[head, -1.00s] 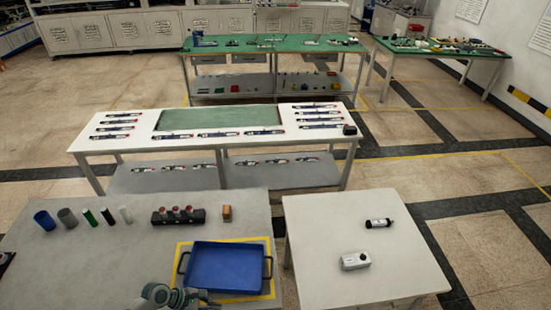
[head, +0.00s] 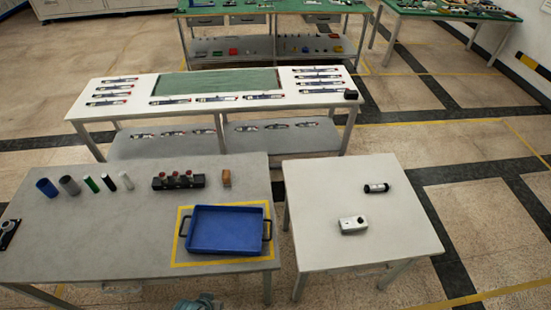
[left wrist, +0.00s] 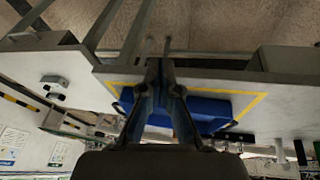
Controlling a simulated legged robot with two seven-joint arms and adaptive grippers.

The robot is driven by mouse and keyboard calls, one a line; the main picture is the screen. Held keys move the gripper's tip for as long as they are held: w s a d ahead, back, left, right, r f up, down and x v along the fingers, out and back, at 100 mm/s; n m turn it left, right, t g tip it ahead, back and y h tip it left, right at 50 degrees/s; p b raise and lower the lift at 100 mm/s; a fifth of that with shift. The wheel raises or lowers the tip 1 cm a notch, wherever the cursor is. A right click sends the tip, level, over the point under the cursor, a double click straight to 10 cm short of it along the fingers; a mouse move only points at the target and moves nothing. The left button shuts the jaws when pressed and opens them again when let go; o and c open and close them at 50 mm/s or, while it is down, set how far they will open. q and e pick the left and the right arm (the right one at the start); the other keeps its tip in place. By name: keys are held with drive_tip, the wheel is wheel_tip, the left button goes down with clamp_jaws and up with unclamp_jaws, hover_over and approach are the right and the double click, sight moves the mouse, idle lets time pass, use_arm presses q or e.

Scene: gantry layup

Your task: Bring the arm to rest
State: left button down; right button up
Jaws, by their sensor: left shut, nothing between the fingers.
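My left gripper (left wrist: 160,68) shows in the left wrist view with its fingers together and nothing between them. Behind the fingers lies the blue tray (left wrist: 215,105), inside a yellow outline on the grey table; the picture looks upside down. In the head view, only a small part of my arm shows at the bottom edge, in front of the grey table (head: 90,225). The blue tray (head: 228,231) sits there on the table's right part and looks empty. My right gripper is in neither view.
A black block with red-topped pieces (head: 179,181), a brown block (head: 226,178) and several cylinders stand along the grey table's back. A long white table (head: 330,97) stands behind.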

use_arm(q)
drive_tip(key=s+a+f+m+g+y+b, duration=0.1)
drive_tip(key=s+f, duration=0.2)
drive_tip(key=f, duration=1.2)
drive_tip(key=s+a+f+m+g+y+b, duration=0.1)
drive_tip(key=s+f+b, duration=0.15)
drive_tip(key=f, duration=1.25)
drive_tip(key=s+a+f, duration=0.2)
drive_tip(key=s+f, duration=1.3)
drive_tip(key=s, duration=0.1)
drive_tip(key=shift+s+a+f+g+b, duration=0.15)
drive_tip(key=shift+a+f+g+b, duration=0.15)
drive_tip(key=shift+g+b, duration=0.1)
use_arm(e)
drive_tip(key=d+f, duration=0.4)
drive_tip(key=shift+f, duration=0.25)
use_arm(q)
drive_tip(key=shift+d, duration=0.15)
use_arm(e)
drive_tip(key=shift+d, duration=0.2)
